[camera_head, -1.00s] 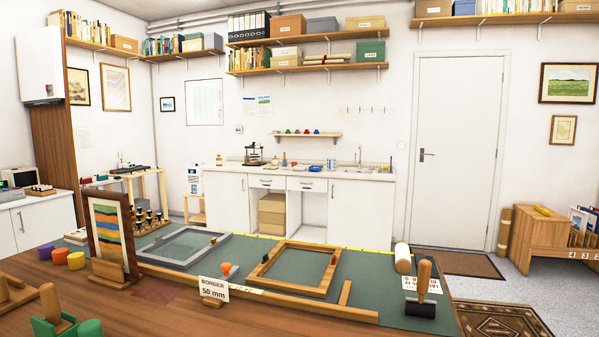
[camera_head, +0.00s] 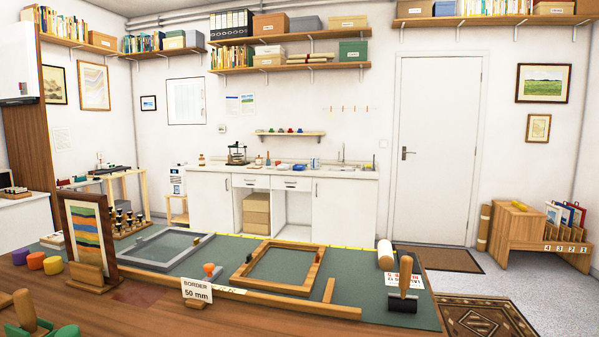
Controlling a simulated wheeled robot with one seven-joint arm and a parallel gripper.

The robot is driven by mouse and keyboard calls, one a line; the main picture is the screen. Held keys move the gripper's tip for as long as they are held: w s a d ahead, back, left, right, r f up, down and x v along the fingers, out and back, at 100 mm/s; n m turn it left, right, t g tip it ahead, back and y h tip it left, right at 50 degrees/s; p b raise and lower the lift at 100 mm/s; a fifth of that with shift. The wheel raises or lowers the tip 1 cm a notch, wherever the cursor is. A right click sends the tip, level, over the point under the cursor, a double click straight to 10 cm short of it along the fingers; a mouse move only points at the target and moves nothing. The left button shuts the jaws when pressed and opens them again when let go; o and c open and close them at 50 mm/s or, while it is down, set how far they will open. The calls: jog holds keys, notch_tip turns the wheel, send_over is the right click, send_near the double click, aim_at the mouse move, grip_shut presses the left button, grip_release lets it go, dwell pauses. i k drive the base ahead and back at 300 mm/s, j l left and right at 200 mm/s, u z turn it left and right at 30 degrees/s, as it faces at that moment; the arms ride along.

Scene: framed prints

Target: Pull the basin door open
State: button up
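The white counter unit (camera_head: 275,176) stands against the back wall. Its sink tap (camera_head: 342,153) rises near the right end of the top. Below that end is a shut white cabinet door (camera_head: 338,212), with a small handle near its left edge. Another shut white door (camera_head: 209,200) is at the left end. Two drawers sit between them, over an open bay with cardboard boxes (camera_head: 256,212). My gripper is not in view.
A work table (camera_head: 120,300) with a green mat, wooden frames (camera_head: 278,290) and a roller (camera_head: 403,285) lies between me and the counter. Floor (camera_head: 455,284) shows to the right, with a patterned rug (camera_head: 490,320), a doormat (camera_head: 450,260) and a wooden print rack (camera_head: 520,228).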

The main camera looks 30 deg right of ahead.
aim_at(343, 210)
jog(key=l+z, duration=0.4)
jog(key=z, duration=0.2)
jog(key=i+l+z, duration=0.4)
jog(key=i+l, duration=0.35)
jog(key=l, duration=0.15)
jog(key=i+l+z, duration=0.4)
jog(key=i+l, duration=0.25)
jog(key=i, duration=0.25)
jog(key=i+l, duration=0.1)
jog(key=i, duration=1.8)
jog(key=i+j+u, duration=0.2)
jog(key=i+u, duration=0.2)
jog(key=i, duration=0.2)
jog(key=i+u, duration=0.45)
jog(key=i, duration=0.2)
jog(key=i+l+u, duration=0.25)
jog(key=i+u, duration=0.15)
jog(key=i, duration=0.2)
jog(key=i+j, duration=0.25)
jog(key=i, duration=0.25)
jog(key=i+j, duration=0.2)
jog(key=i, duration=0.3)
jog(key=i+j, duration=0.25)
jog(key=i, duration=0.25)
jog(key=i+j, duration=0.35)
jog(key=l+z, duration=0.05)
